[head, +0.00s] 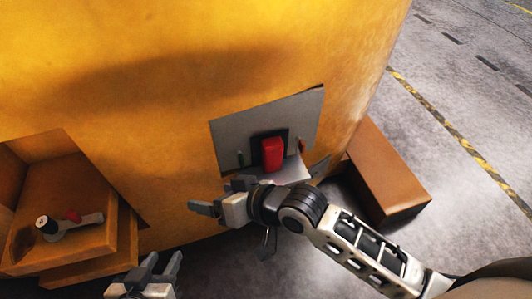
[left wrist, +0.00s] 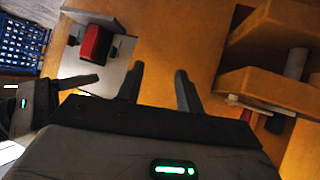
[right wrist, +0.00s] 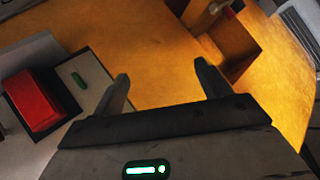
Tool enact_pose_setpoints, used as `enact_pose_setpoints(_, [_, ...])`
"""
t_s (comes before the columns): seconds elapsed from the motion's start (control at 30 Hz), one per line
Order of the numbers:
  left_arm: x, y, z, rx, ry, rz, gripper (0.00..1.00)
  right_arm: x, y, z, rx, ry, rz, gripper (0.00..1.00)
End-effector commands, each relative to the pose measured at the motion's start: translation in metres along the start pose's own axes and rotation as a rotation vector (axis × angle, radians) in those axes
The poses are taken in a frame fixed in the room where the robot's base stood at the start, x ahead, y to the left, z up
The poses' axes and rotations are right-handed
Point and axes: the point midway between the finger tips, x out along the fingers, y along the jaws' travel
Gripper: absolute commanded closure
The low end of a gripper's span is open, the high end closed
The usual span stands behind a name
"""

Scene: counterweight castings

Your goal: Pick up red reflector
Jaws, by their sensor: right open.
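A red block (head: 272,153) stands on a black plate in a grey metal panel on the yellow body. It is also in the left wrist view (left wrist: 90,42) and the right wrist view (right wrist: 34,100). A smaller red piece (head: 74,216) lies by a grey-black tool in the wooden box at left; I cannot tell which red thing is the reflector. My right gripper (head: 218,195) is open and empty, just below and left of the panel. My left gripper (head: 160,266) is open and empty at the bottom, right of the box; its fingers show in the left wrist view (left wrist: 161,85).
The yellow body (head: 170,90) fills the upper left. The open wooden box (head: 100,195) juts out at left, holding the grey-black tool (head: 60,228). A brown block (head: 385,175) stands on the floor right of the panel. A blue crate (left wrist: 22,45) shows in the left wrist view.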

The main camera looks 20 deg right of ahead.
Motion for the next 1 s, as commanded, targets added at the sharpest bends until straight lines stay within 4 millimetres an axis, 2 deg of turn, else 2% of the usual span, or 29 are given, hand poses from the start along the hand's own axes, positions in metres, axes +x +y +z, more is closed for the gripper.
enact_pose_setpoints(0.03, [0.001, 0.0, 0.001, -0.001, 0.002, 0.001, 0.64, 0.01, -0.007, -0.013, -0.026, -0.048, -0.031, 0.24])
enact_pose_setpoints(0.13, [0.001, 0.0, 0.0, -0.004, 0.007, 0.003, 0.64, 0.02, -0.012, -0.023, -0.044, -0.175, -0.045, 0.24])
enact_pose_setpoints(0.23, [0.001, 0.001, -0.002, -0.006, 0.014, 0.005, 0.64, 0.022, 0.002, -0.034, -0.055, -0.303, 0.013, 0.24])
enact_pose_setpoints(0.37, [0.002, 0.001, 0.0, -0.01, 0.016, 0.007, 0.64, 0.009, 0.041, -0.056, -0.043, -0.44, 0.18, 0.24])
enact_pose_setpoints(0.5, [0.002, 0.002, 0.003, -0.016, 0.012, 0.008, 0.64, -0.019, 0.09, -0.089, 0.016, -0.517, 0.403, 0.24])
enact_pose_setpoints(0.6, [0.002, 0.002, 0.005, -0.019, 0.011, 0.009, 0.64, -0.042, 0.117, -0.111, 0.071, -0.537, 0.535, 0.24])
enact_pose_setpoints(0.7, [0.002, 0.002, 0.005, -0.022, 0.01, 0.01, 0.64, -0.06, 0.134, -0.127, 0.117, -0.539, 0.625, 0.24])
enact_pose_setpoints(0.83, [0.002, 0.002, 0.005, -0.024, 0.012, 0.011, 0.64, -0.069, 0.145, -0.133, 0.149, -0.542, 0.679, 0.24])
enact_pose_setpoints(1.0, [0.004, 0.002, 0.006, -0.028, 0.018, 0.013, 0.64, -0.053, 0.161, -0.119, 0.153, -0.543, 0.686, 0.24])
